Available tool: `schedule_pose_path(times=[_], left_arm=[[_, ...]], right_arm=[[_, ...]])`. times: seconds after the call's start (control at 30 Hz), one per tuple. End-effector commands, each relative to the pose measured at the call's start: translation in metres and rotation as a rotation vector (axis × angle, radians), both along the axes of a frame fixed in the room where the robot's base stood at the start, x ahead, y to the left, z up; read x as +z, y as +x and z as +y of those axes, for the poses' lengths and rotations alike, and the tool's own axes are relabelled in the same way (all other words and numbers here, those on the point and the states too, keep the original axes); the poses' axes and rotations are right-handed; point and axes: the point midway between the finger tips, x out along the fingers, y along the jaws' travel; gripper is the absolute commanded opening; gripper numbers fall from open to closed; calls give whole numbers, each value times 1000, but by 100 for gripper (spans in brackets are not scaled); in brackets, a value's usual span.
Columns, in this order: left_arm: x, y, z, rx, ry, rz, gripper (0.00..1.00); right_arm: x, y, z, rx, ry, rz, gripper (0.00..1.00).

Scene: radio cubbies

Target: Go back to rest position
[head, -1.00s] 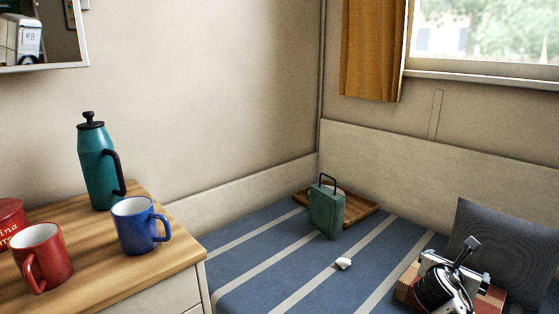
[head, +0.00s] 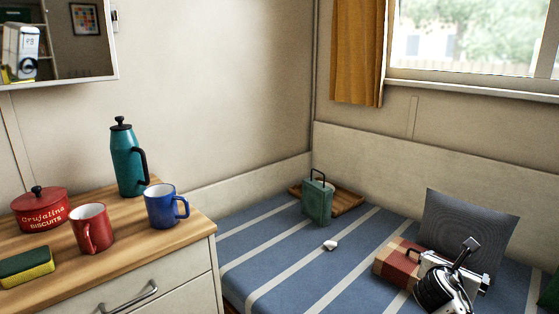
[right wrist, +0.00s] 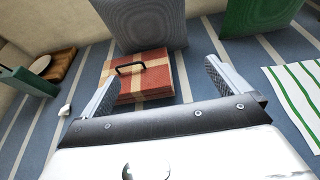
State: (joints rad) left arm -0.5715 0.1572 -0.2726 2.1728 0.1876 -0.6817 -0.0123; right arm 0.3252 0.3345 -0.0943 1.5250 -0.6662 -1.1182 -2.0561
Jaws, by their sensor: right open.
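My right gripper (head: 470,262) is at the lower right of the head view, in front of the bed. In the right wrist view its two fingers (right wrist: 158,75) are spread apart with nothing between them. A red and cream checked case (head: 396,258) with a dark handle lies on the bed, apart from the gripper; in the right wrist view the case (right wrist: 150,76) shows beyond the fingers. A green box with a black handle (head: 317,203) stands upright at the front of a wooden tray (head: 350,197) on the bed. My left gripper is not in view.
A wooden-topped cabinet (head: 190,226) at left holds a teal flask (head: 126,165), blue mug (head: 160,206), red mug (head: 91,230), biscuit tin (head: 40,212) and sponge (head: 27,266). A small white object (head: 330,246) and a grey cushion (head: 465,232) lie on the striped bed (head: 270,262).

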Motion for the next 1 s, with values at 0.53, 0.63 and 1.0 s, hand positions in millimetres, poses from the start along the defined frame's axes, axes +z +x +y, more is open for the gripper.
schedule_pose_path(times=[0.53,0.63,1.0], left_arm=[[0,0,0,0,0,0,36],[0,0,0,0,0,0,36],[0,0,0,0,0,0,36]], right_arm=[[-105,-64,132,-51,852,-349,100],[-126,-96,176,-154,1157,-418,100],[-127,-223,319,-1013,2221,-537,100]])
